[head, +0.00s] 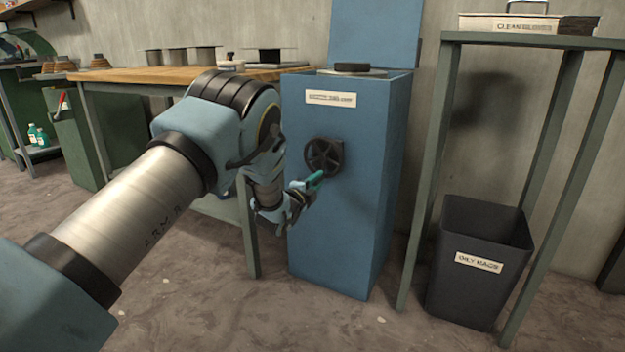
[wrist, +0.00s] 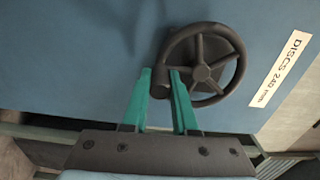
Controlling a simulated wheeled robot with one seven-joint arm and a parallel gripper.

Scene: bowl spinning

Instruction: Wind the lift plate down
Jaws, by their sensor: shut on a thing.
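A dark spoked handwheel (head: 323,156) is on the front of a tall blue cabinet (head: 340,235). My gripper (head: 314,181) is at the wheel's lower edge. In the wrist view, the green fingers of my gripper (wrist: 161,75) are shut on the wheel's dark handle knob (wrist: 160,90), at the left side of the handwheel (wrist: 203,74) there. At the cabinet's open top, a dark round disc (head: 352,67) sits on a pale plate (head: 340,73) about level with the rim. The plate's underside and the cabinet's inside are hidden.
The cabinet's lid (head: 375,35) stands raised behind. A wooden workbench (head: 140,75) with pots is at left. A green-framed stand (head: 530,40) and a dark bin (head: 480,270) labelled for oily rags are at right. Open floor lies in front.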

